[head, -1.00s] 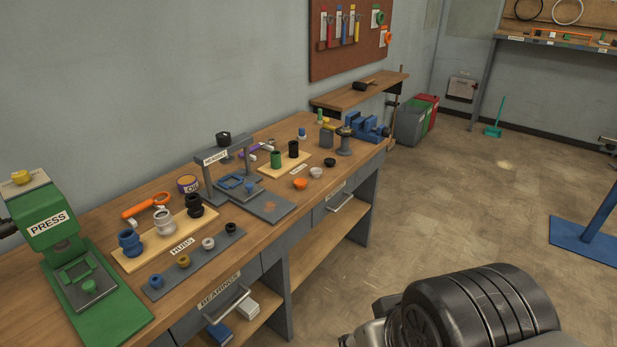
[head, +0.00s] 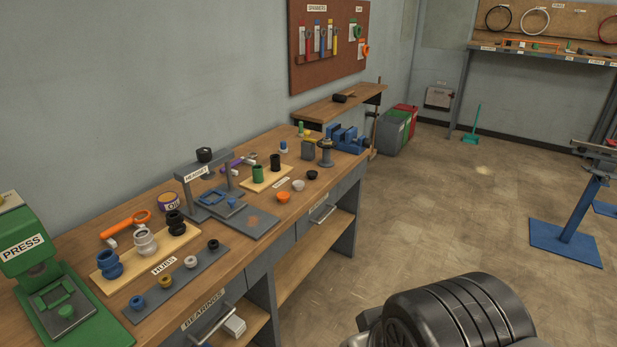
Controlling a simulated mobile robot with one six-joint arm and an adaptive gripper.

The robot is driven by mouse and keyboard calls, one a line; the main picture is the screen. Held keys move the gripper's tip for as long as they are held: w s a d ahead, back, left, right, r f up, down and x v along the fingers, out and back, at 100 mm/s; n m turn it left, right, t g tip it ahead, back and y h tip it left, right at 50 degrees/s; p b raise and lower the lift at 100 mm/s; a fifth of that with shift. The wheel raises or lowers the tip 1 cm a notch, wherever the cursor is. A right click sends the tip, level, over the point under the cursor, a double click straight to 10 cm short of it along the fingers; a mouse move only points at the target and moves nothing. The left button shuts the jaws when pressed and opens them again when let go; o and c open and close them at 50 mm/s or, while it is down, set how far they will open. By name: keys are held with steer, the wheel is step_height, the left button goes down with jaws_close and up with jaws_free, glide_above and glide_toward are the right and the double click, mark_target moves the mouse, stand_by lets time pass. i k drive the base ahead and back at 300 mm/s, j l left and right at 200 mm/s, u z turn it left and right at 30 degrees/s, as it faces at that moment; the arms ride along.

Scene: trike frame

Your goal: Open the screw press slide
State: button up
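A green press (head: 27,244) labelled PRESS stands on the workbench at the left edge. Its top is cut off by the picture edge. A green frame-shaped piece (head: 56,293) lies on its base, around or over a grey plate (head: 65,311). Farther along the bench a grey press frame (head: 184,179) labelled HEADSET carries a black knob (head: 204,155) on top. I cannot tell how far either frame piece is slid. My gripper is not in view; only a dark part of my arm shows at bottom right.
The wooden bench (head: 130,220) holds a hub board (head: 160,256), a grey bearing strip (head: 178,283), an orange tool (head: 125,226) and an oil tin (head: 169,201). A blue vise (head: 345,139) stands at the far end. Floor right of the bench is open up to a blue stand (head: 565,243).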

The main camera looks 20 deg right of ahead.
mark_target(219, 202)
steer(key=i+l+u, duration=0.2)
steer(key=i, duration=0.25)
steer(key=i+u, duration=0.2)
steer(key=i, duration=0.25)
steer(key=i+l+u, duration=0.2)
steer(key=i, duration=0.25)
steer(key=i+l+u, duration=0.2)
steer(key=i+l, duration=0.2)
